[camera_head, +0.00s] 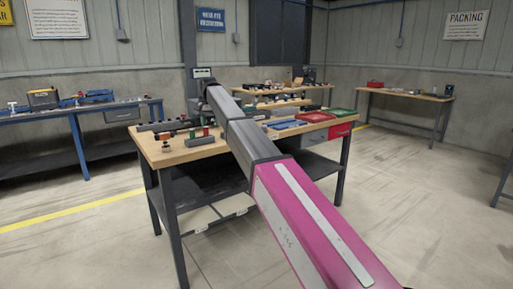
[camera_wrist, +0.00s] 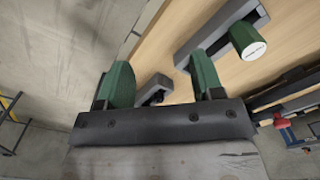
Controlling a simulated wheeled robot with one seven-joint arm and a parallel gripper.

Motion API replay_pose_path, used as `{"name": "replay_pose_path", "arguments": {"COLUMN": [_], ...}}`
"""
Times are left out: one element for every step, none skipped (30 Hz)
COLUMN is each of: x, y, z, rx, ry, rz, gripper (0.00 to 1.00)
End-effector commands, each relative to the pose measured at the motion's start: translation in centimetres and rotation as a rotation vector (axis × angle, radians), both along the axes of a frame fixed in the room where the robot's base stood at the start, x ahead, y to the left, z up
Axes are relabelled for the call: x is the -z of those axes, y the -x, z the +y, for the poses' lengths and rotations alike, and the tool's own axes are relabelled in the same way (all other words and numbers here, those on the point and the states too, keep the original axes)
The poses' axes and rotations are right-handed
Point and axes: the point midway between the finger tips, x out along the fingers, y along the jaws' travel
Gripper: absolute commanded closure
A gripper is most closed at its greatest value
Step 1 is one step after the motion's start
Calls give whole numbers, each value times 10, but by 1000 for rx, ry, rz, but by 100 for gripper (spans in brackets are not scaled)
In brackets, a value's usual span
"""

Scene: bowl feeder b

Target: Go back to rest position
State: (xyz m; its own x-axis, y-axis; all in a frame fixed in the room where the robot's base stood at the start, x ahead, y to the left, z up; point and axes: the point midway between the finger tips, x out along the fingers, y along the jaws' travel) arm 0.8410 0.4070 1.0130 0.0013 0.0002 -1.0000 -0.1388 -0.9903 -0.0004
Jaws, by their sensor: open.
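My gripper (camera_wrist: 162,82) shows in the wrist view with its two green fingers apart and nothing held between them. It is above the edge of a wooden tabletop (camera_wrist: 165,45). A grey bracket-like part (camera_wrist: 154,90) shows in the gap between the fingers, apart from them as far as I can tell. In the head view my arm reaches out over the workbench (camera_head: 155,149); I cannot make out the fingers clearly there.
A green cylinder (camera_wrist: 246,40) stands by a grey holder (camera_wrist: 222,32) right of the fingers. Red and green trays (camera_head: 316,116) lie on the bench's right side. A blue workbench (camera_head: 77,131) stands left and a packing table (camera_head: 404,93) right. The floor between is clear.

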Motion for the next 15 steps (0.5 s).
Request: {"name": "replay_pose_path", "arguments": {"x": [17, 26, 40, 52, 63, 82, 96, 112, 131, 146, 160, 179, 192, 206, 224], "y": [7, 9, 11, 15, 18, 23, 28, 33, 41, 47, 53, 62, 69, 77, 88], "z": [-13, -21, -31, -40, -49, -63, -76, -88, -104, -116, -128, -144, -156, -168, -184], "rx": [-2, -3, -4, -7, -10, -12, -15, -18, -23, -25, -30, -34, -38, -41, -46], "ry": [1, 1, 1, 2, 2, 2, 1, 2, 1, 2, 1, 2, 2, 1, 1], "rz": [2, 2, 2, 3, 3, 3, 4, 3, 4, 3, 4, 3, 3, 3, 3], "gripper": [39, 39, 39, 39, 39, 39, 39, 39, 39, 39, 39, 39, 39, 39, 39]}}
